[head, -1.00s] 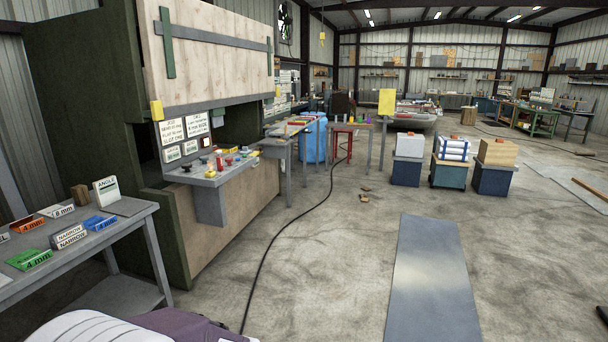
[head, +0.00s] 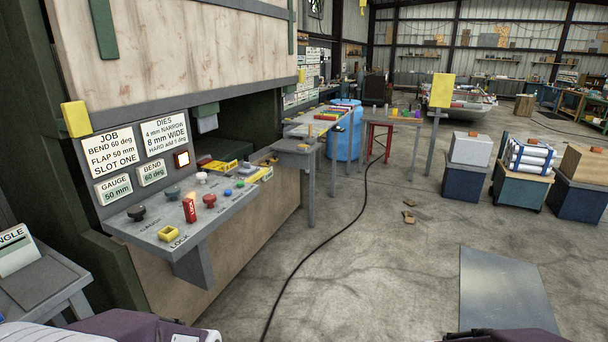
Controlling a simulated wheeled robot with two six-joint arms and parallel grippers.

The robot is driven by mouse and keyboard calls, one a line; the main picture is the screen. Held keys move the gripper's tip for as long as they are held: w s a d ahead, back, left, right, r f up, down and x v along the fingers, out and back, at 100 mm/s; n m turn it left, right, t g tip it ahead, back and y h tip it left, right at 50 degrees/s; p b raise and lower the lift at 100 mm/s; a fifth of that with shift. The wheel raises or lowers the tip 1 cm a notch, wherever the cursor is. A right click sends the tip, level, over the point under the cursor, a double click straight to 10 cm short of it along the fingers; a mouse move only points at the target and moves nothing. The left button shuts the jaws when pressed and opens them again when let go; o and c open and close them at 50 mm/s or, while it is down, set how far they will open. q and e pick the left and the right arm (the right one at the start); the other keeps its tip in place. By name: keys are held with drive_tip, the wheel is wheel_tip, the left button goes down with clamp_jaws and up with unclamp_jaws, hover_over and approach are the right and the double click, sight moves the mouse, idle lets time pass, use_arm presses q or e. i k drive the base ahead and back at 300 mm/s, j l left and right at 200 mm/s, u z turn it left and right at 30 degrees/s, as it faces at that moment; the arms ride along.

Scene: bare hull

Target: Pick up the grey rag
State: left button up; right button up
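I cannot make out a grey rag for certain in the head view. Neither gripper shows; only purple and white parts of my own arms appear along the bottom edge.
At left stands a large machine with a sloping control panel (head: 190,220) carrying knobs and a red lock tag (head: 190,208). A black cable (head: 320,238) runs across the floor. A metal sheet (head: 505,290) lies at right.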

sight(247, 168)
drive_tip(key=i+u, duration=0.2)
drive_tip(key=i, duration=0.25)
drive_tip(key=i+l+u, duration=0.2)
drive_tip(key=i, duration=0.25)
drive_tip(key=i+l+u, duration=0.2)
drive_tip(key=i, duration=0.2)
drive_tip(key=i+l+u, duration=0.2)
drive_tip(key=i, duration=0.2)
